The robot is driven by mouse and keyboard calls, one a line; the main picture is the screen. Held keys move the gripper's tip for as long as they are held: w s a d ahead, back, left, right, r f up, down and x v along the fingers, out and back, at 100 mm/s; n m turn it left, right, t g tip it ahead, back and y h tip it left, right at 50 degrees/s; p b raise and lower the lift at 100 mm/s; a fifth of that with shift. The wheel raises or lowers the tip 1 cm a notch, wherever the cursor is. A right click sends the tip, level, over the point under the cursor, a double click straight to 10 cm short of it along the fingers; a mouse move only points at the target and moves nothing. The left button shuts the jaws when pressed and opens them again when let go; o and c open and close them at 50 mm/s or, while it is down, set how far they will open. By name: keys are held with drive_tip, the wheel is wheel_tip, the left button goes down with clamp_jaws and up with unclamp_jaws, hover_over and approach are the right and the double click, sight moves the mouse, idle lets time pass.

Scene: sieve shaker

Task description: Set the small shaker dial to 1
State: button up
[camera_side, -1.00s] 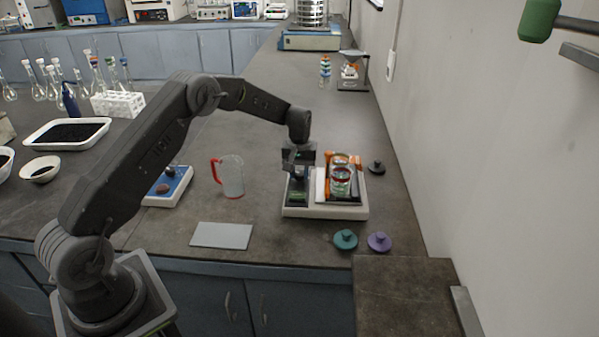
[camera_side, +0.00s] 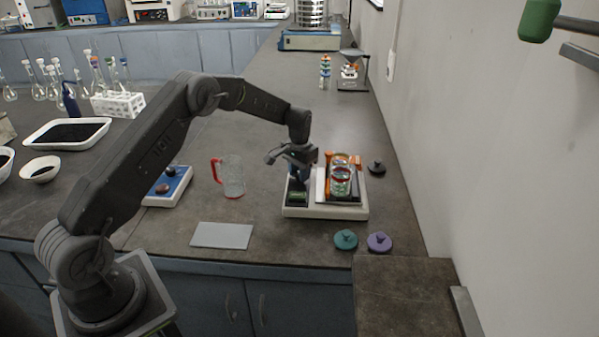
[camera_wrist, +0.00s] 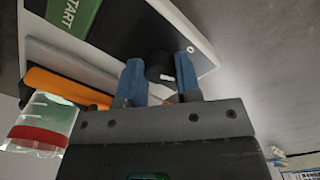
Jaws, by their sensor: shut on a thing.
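The small shaker (camera_side: 326,211) stands on the bench, a white base with a dark control panel at its left. In the wrist view its dial (camera_wrist: 158,64) is a black knob with a white pointer mark, beside a green START panel (camera_wrist: 72,14). A small white mark shows on the panel near the dial. My gripper (camera_side: 297,178) is down over the panel. Its blue fingers (camera_wrist: 160,76) stand either side of the dial, shut on it. The side view hides the dial behind my gripper. The digits of the scale cannot be read.
A glass jar (camera_side: 341,182) with orange clamps sits on the shaker's platform. A red-handled jug (camera_side: 232,178) and a blue-topped device (camera_side: 167,187) stand to the left. Teal (camera_side: 345,239) and purple (camera_side: 379,242) lids lie in front, a black lid (camera_side: 376,168) behind right.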

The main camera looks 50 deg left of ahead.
idle(0.3)
drive_tip(key=o, duration=0.9)
wheel_tip(320, 180, up, 14)
drive_tip(key=shift+f, duration=0.1)
idle(0.4)
